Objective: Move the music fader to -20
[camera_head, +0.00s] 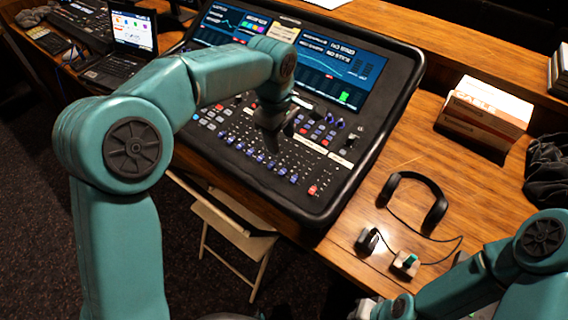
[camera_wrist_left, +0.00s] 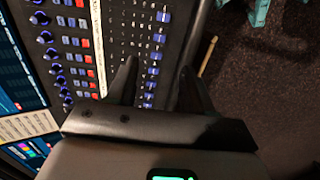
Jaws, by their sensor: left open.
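The mixing desk (camera_head: 345,200) is a black console with screens at its back and a row of blue fader caps (camera_head: 270,165) along its front. A red fader cap (camera_head: 312,190) ends the row at the right. Labels are too small to read, so I cannot tell which fader is music. My left gripper (camera_head: 272,135) is over the desk's control area, pointing down. In the left wrist view its fingers (camera_wrist_left: 158,66) are apart and empty, with several blue caps (camera_wrist_left: 153,71) between and beyond them. My right gripper (camera_head: 380,308) is at the bottom edge, mostly hidden.
Headphones (camera_head: 436,210) and a small cabled device (camera_head: 405,262) lie on the wooden desktop at right. White and orange boxes (camera_head: 485,110) stand behind them. A laptop (camera_head: 130,35) is at the far left. A folding chair (camera_head: 235,225) stands below the front edge.

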